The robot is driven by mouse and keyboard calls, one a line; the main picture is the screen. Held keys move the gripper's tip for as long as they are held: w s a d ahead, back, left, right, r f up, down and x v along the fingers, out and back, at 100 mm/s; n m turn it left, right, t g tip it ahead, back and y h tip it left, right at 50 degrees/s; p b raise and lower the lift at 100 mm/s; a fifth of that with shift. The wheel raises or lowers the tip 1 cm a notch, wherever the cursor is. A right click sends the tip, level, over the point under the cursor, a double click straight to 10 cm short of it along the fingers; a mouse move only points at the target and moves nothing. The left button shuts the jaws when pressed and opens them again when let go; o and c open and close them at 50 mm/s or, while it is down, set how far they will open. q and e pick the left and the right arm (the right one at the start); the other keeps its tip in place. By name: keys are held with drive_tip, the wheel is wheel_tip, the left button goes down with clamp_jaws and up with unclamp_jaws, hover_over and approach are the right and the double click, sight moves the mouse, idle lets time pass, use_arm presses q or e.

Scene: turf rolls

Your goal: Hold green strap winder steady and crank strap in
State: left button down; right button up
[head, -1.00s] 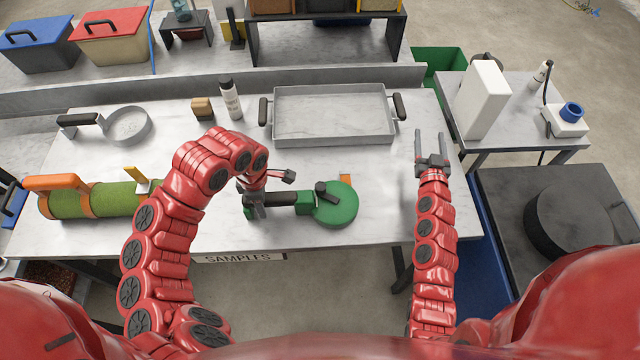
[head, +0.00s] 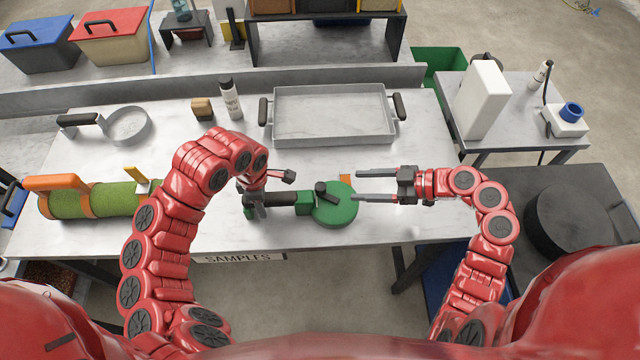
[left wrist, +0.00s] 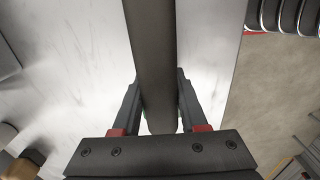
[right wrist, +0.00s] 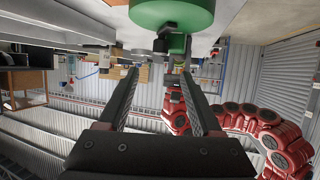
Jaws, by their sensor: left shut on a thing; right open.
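The green strap winder (head: 336,208) lies on the bench front, with a round green drum, a black crank knob (head: 325,190) on top and a dark handle (head: 284,199) to the left. My left gripper (head: 257,200) is shut on the dark handle, which also fills the middle of the left wrist view (left wrist: 157,70). My right gripper (head: 372,186) is open and empty, its fingers pointing left just right of the drum. In the right wrist view the green drum (right wrist: 172,14) shows beyond the fingertips.
A metal tray (head: 333,141) lies behind the winder. A turf roll with orange straps (head: 97,201) lies at the left. A bottle (head: 231,100), a small brown block (head: 202,108) and a round pan (head: 127,127) stand farther back.

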sight(322, 186)
drive_tip(key=x, duration=1.1)
drive_tip(key=shift+a+f, duration=0.1)
drive_tip(key=shift+a, duration=0.2)
clamp_jaws()
